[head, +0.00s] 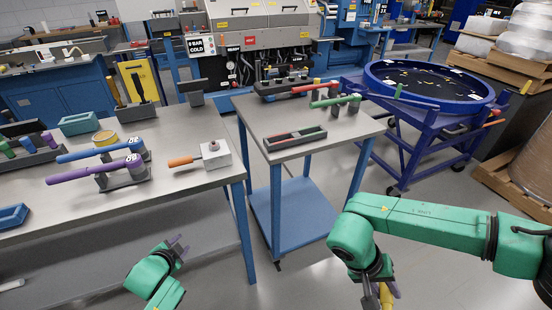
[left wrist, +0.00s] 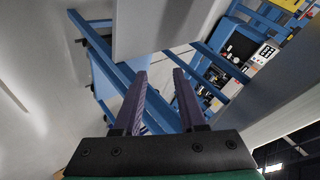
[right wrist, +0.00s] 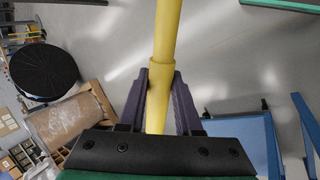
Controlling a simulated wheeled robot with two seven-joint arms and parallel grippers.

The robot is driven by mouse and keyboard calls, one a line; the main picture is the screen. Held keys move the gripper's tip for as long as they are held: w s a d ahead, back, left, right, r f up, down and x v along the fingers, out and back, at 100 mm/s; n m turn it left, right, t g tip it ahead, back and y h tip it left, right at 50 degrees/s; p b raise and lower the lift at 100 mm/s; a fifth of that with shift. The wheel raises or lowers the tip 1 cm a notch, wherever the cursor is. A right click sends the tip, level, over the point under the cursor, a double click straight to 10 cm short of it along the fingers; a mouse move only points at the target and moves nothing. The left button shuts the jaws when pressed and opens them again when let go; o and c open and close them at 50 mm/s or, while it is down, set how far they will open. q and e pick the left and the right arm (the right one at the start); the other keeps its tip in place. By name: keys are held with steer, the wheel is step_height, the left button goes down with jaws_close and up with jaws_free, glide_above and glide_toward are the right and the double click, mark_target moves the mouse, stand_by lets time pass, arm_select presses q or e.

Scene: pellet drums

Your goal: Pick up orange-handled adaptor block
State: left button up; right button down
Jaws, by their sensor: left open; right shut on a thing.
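The adaptor block (head: 215,154) is a pale, boxy piece with an orange handle (head: 181,162) pointing left. It rests on the grey table near its right end in the head view. My left gripper (head: 178,243) is open and empty, in front of the table's near edge and apart from the block. Its two fingers (left wrist: 160,78) stand apart in the left wrist view, where the block does not show. My right gripper (right wrist: 160,75) is shut on a yellow handle (right wrist: 167,40), which also shows at the bottom of the head view (head: 387,296).
Purple (head: 92,170) and blue-handled (head: 95,151) tools lie on stands left of the block. A second table (head: 345,132) holds a tray (head: 295,138) and red and green-handled tools. A round blue tub (head: 375,72) stands behind right. The floor between tables and my arms is clear.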

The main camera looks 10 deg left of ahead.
arm_select(q)
steer(key=w+r+m+t+b, duration=0.1)
steer(key=w+r+m+t, duration=0.2)
steer(key=r, duration=0.9)
arm_select(e)
steer(key=shift+s+d+f, duration=0.1)
steer(key=shift+s+f, duration=0.05)
steer(key=shift+f, duration=0.35)
steer(key=shift+s+d+f, duration=0.1)
steer(key=shift+f, duration=0.35)
arm_select(q)
steer(key=m+t, duration=0.3)
steer(key=m, duration=0.1)
glide_toward(185, 162)
arm_select(e)
steer(key=shift+w+a, duration=0.1)
steer(key=shift+a, duration=0.05)
arm_select(q)
steer(key=p+x, duration=0.1)
steer(key=x, duration=0.8)
arm_select(e)
steer(key=shift+r, duration=0.75)
arm_select(q)
steer(key=shift+w+f, duration=0.1)
steer(key=shift+f, duration=0.1)
jaws_close()
steer(key=shift+r, duration=0.15)
